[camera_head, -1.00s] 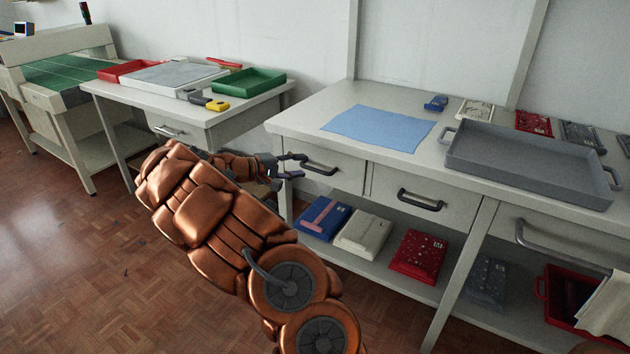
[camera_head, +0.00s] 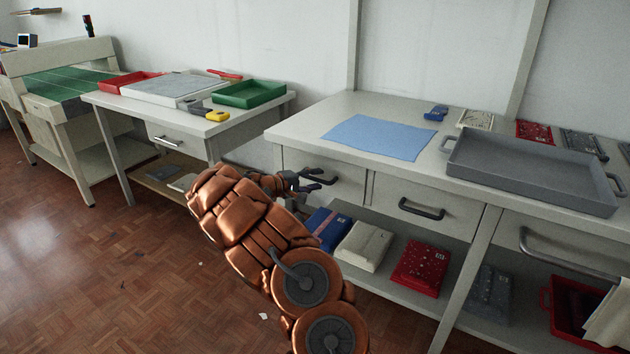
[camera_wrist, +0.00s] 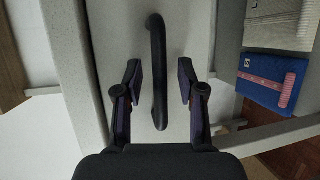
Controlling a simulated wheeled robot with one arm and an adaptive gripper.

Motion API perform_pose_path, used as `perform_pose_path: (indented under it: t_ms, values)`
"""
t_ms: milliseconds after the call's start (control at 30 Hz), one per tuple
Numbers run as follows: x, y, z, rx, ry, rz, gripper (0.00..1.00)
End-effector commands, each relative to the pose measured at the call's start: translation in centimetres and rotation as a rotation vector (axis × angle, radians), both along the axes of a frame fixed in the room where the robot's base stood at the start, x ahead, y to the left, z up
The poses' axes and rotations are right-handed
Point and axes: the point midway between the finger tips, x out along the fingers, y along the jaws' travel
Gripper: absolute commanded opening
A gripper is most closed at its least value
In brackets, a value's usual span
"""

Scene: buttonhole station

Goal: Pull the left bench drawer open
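The left bench drawer (camera_head: 348,190) is the pale front under the left end of the workbench, and it looks shut flush with the bench. Its dark bar handle (camera_wrist: 157,55) runs upright through the middle of the wrist view. My gripper (camera_head: 312,181) is at this drawer's front in the head view and covers much of the handle there. In the wrist view my gripper (camera_wrist: 160,76) is open, with one finger on each side of the handle. A gap shows between each finger and the bar. Whether the bar is deep between the fingers is hard to tell.
A second drawer with a dark handle (camera_head: 421,209) is just to the right. A lower shelf holds a blue packet (camera_head: 328,228), a cream packet (camera_head: 364,246) and a red packet (camera_head: 421,267). A blue cloth (camera_head: 379,134) and a grey tray (camera_head: 530,170) lie on top.

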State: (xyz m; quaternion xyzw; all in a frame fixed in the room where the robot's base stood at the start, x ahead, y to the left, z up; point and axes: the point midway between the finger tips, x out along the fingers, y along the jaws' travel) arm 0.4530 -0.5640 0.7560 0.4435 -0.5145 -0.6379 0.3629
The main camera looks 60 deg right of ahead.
Motion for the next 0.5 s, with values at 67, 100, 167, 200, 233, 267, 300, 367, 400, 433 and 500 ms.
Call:
perform_pose_path:
  t_ms: [67, 100, 167, 200, 233, 267, 300, 367, 400, 433, 500]
  values:
    - [-0.13, -0.28, -0.07, 0.0, 0.0, 0.0, 0.39]
    - [-0.14, -0.34, -0.07, 0.0, 0.0, 0.0, 0.39]
    - [-0.14, -0.37, -0.07, 0.0, 0.0, 0.0, 0.39]
    - [-0.13, -0.36, -0.07, 0.0, 0.0, 0.0, 0.39]
    - [-0.13, -0.36, -0.07, 0.0, 0.0, 0.0, 0.39]
    - [-0.13, -0.35, -0.07, 0.0, 0.0, 0.0, 0.39]
    - [-0.12, -0.34, -0.07, 0.0, 0.0, 0.0, 0.39]
    - [-0.13, -0.34, -0.07, 0.0, 0.0, 0.0, 0.36]
    - [-0.12, -0.34, -0.07, 0.0, 0.0, 0.0, 0.32]
    - [-0.11, -0.33, -0.07, 0.0, 0.0, 0.0, 0.29]
    - [-0.11, -0.33, -0.07, 0.0, 0.0, 0.0, 0.22]
